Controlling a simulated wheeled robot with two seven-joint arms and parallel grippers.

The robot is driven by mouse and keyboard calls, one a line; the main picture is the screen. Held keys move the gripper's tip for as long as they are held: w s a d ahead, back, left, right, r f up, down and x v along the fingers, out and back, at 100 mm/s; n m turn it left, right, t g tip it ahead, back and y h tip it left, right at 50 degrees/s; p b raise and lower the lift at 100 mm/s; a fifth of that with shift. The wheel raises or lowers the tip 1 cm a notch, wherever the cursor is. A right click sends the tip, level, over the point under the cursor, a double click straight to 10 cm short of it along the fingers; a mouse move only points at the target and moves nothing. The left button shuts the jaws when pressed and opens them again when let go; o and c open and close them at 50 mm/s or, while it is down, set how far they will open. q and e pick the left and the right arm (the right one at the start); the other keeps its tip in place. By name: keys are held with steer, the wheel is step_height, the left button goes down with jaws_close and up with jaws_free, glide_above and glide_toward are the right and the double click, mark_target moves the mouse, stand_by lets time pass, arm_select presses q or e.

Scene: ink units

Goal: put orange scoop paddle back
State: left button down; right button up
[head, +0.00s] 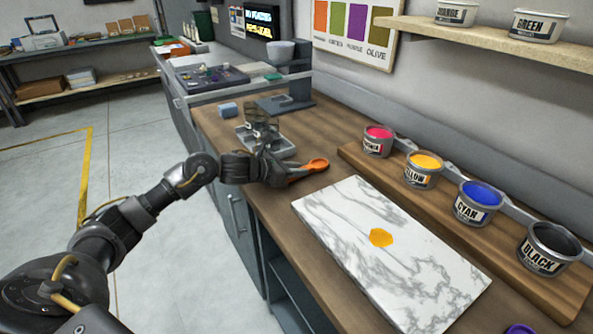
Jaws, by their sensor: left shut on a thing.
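The marble slab (345,225) carries an orange blob of ink (381,237). My right gripper is not in view.
Open tubs of magenta (376,145), yellow (421,174), cyan (475,207) and black ink (545,254) stand on a wooden riser along the wall. A purple object (520,329) shows at the bottom right edge.

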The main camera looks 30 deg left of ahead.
arm_select(q)
steer(key=c, duration=1.3)
jaws_free()
steer(key=shift+o, duration=0.3)
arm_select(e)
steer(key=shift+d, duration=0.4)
